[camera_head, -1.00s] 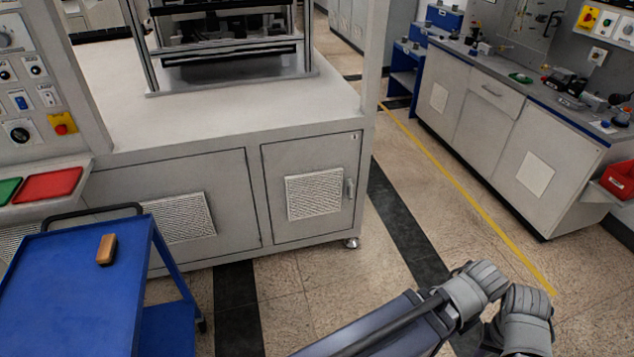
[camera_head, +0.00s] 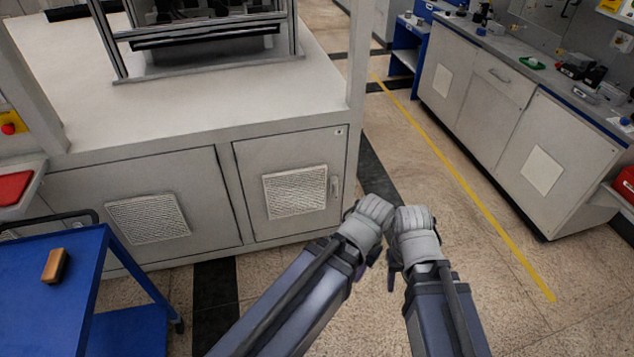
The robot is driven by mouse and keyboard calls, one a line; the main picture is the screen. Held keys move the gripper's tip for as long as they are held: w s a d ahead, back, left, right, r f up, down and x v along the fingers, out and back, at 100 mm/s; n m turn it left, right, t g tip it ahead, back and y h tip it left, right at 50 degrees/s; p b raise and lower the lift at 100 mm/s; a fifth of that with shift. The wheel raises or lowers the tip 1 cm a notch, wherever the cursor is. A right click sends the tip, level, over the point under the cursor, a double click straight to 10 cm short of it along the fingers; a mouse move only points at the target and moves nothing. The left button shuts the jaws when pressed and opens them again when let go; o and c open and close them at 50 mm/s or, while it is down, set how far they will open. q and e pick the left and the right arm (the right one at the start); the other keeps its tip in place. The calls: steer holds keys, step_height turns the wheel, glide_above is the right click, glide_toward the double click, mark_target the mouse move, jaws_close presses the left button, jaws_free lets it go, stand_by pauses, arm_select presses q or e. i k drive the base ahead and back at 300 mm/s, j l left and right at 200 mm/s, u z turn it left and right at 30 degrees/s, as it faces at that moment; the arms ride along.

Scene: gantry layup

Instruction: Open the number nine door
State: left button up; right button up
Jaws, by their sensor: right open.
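A grey cabinet has a narrow door (camera_head: 288,226) with a louvred vent and a small upright handle (camera_head: 335,187) on its right side. To its left is a wider door (camera_head: 143,243) with its own vent. Both doors look shut. I can read no number on either. My right gripper (camera_head: 408,236) is in front of and below the narrow door's right edge, apart from the handle in the picture. It is open and nothing shows in it. Its fingertips are hard to make out among the grey arm parts.
A blue cart (camera_head: 58,318) with a brown block (camera_head: 54,265) on top stands at the lower left, close to the wider door. A grey workbench (camera_head: 478,105) runs along the right. The floor (camera_head: 450,215) between cabinet and bench is clear, with a yellow line along it.

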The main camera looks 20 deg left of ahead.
mark_target(287, 180)
steer(key=i+j, duration=0.2)
steer(key=i, duration=0.35)
steer(key=i+j, duration=0.2)
steer(key=i, duration=0.35)
steer(key=l+z, duration=0.05)
